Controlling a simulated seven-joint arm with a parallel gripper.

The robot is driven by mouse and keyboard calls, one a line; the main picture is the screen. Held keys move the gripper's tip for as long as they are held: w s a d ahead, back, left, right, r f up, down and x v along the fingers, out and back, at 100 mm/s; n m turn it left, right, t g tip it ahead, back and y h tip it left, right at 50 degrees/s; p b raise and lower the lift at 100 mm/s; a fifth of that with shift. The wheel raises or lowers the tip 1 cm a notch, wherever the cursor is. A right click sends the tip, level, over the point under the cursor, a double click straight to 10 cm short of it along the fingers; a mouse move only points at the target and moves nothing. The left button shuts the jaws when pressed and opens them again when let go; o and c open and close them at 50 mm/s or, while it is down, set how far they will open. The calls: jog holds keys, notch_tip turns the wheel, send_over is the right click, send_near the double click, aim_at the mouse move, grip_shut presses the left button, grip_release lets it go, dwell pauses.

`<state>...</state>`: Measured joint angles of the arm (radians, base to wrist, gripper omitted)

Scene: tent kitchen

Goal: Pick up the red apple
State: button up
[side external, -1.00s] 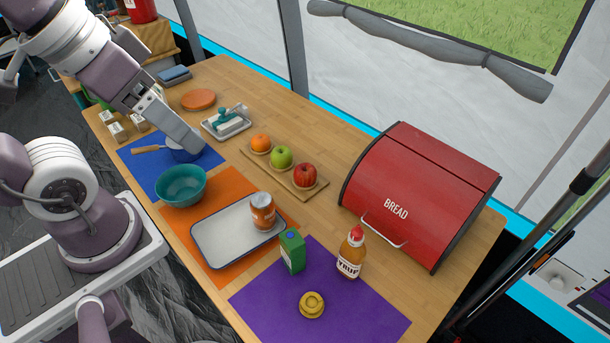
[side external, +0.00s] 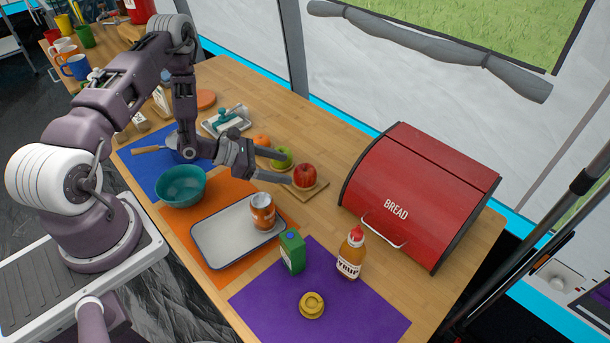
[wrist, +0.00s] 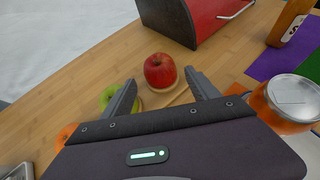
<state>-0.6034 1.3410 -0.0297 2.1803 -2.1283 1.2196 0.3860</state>
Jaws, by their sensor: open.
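The red apple (side external: 305,176) sits at the right end of a wooden board (side external: 313,193), beside a green apple (side external: 283,156) and an orange (side external: 262,141). In the wrist view the red apple (wrist: 160,70) is just beyond the fingertips, centred between them. My gripper (side external: 287,169) is open and empty, low over the board, its fingers pointing right toward the red apple. In the wrist view my gripper (wrist: 165,88) has its left finger beside the green apple (wrist: 110,96), which it partly hides. I cannot tell whether they touch.
A red bread box (side external: 415,190) stands to the right of the board. A jar (side external: 262,212) stands on a white tray (side external: 215,240) in front. A syrup bottle (side external: 351,255) and green carton (side external: 292,252) stand nearer the front. Bare wood lies between board and box.

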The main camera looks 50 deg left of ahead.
aim_at(300, 172)
jog(key=x, duration=0.6)
jog(key=shift+w+f, duration=0.25)
jog(key=shift+f, duration=0.05)
jog(key=c, duration=1.2)
